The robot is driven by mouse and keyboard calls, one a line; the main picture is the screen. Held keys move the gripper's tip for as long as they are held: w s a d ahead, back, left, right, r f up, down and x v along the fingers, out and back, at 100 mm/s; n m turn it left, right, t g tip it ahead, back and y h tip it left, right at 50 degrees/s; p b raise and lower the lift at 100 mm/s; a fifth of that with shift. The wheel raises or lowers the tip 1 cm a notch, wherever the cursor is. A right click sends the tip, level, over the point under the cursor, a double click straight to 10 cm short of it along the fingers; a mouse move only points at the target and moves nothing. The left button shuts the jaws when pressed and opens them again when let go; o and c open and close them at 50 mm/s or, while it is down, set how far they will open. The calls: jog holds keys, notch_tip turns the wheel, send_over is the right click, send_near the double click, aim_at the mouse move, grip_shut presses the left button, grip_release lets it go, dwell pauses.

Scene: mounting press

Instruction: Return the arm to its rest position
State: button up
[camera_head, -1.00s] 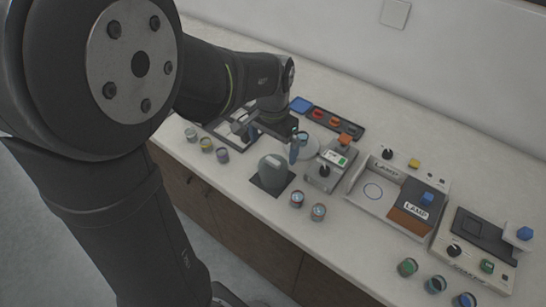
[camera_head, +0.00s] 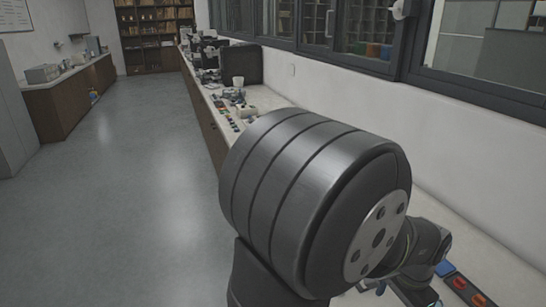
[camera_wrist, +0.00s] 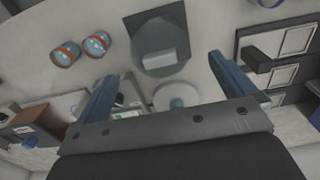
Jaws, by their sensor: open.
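My gripper (camera_wrist: 160,68) shows in the wrist view with its two blue fingers spread wide and nothing between them. Below it is a dark square pad with a grey block (camera_wrist: 160,58) on it, apart from the fingers. In the head view my arm's large dark joint fills the middle and right foreground. The forearm points down to the lower right, and the fingers cannot be made out there.
The wrist view shows two small jars (camera_wrist: 97,43) at upper left, a pale round disc (camera_wrist: 176,96), and a dark-framed tray (camera_wrist: 285,42) at right. In the head view a dark tray with red pieces (camera_head: 459,283) lies at lower right. The floor (camera_head: 130,180) at left is clear.

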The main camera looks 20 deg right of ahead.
notch_tip(320, 180, down, 7)
jog(key=shift+f, duration=0.15)
jog(key=shift+r, duration=1.65)
jog(key=shift+f, duration=0.15)
